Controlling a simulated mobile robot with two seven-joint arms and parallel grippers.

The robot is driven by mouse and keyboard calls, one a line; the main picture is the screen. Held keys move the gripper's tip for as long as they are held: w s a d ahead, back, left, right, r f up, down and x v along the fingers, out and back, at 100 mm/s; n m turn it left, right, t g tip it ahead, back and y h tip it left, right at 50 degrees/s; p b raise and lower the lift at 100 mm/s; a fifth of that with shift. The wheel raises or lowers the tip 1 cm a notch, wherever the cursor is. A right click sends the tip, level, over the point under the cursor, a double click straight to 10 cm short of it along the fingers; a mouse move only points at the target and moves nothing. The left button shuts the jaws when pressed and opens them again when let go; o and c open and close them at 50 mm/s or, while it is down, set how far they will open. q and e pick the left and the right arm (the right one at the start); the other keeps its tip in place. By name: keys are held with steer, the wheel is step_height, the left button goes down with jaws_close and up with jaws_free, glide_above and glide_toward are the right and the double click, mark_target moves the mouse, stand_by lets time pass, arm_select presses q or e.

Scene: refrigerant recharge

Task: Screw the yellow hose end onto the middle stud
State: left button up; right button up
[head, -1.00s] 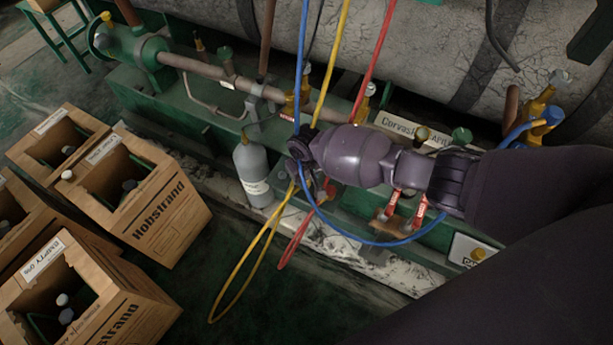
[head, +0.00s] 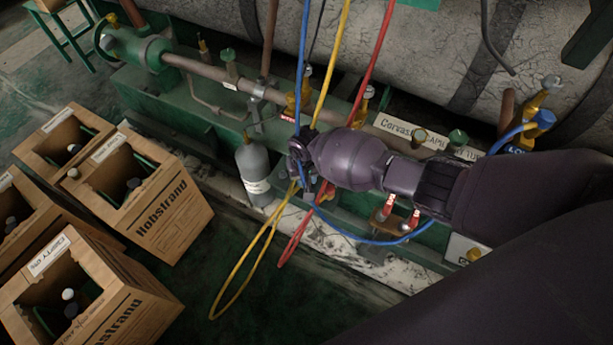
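The yellow hose (head: 333,62) comes down from the top, passes behind my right gripper (head: 297,152), and hangs in a long loop (head: 243,270) near the floor. My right arm reaches in from the right, and its gripper is over the hoses in front of the green frame. The fingers are small and partly hidden, so I cannot tell whether they hold anything. I cannot make out the yellow hose end. The middle stud cannot be told apart; brass valves (head: 366,103) stand along the frame beside the gripper. My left gripper is out of view.
A blue hose (head: 302,55) loops under my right arm towards a blue-handled valve (head: 543,120). A red hose (head: 372,55) hangs alongside. A grey cylinder (head: 253,172) stands left of the gripper. Cardboard boxes (head: 165,215) with bottles fill the left floor.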

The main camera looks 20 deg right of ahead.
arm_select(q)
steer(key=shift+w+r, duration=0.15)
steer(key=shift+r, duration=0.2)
arm_select(e)
steer(key=shift+m, duration=0.6)
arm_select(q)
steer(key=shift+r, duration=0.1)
arm_select(e)
steer(key=m+p, duration=0.1)
steer(key=m, duration=0.1)
steer(key=shift+a+m, duration=0.1)
steer(key=shift+m, duration=0.3)
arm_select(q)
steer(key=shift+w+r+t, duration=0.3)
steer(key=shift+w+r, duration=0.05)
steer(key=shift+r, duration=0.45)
arm_select(e)
steer(key=shift+m, duration=0.5)
steer(key=shift+f, duration=0.1)
